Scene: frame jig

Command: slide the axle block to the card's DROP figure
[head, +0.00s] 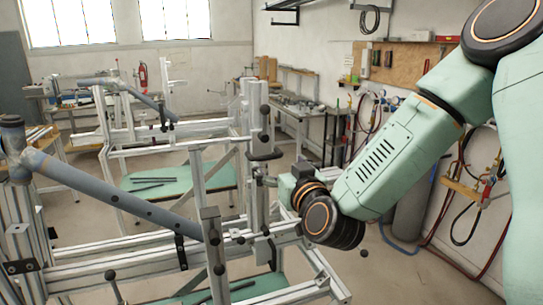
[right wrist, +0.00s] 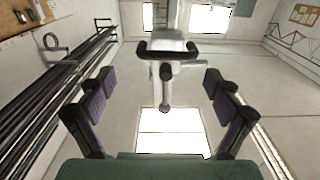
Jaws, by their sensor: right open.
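My right gripper (head: 262,178) reaches in from the right to an upright post of the frame jig (head: 165,248); its fingers are small and partly hidden there. In the right wrist view my right gripper (right wrist: 160,88) is open, with one dark finger on each side and nothing held. Between and beyond the fingers is a pale upright piece with a black crossbar (right wrist: 166,50) and a dark rod end; it may be the axle block, but I cannot tell. The black crossbar also seems to show in the head view (head: 263,155). I cannot make out the card or its DROP figure. My left gripper is out of view.
A blue-grey tube (head: 110,192) slants across the jig at the left. A second jig (head: 125,135) stands behind. A workbench (head: 300,107) is at the back, with hoses and a grey cylinder (head: 408,210) at the right wall. Open floor lies between.

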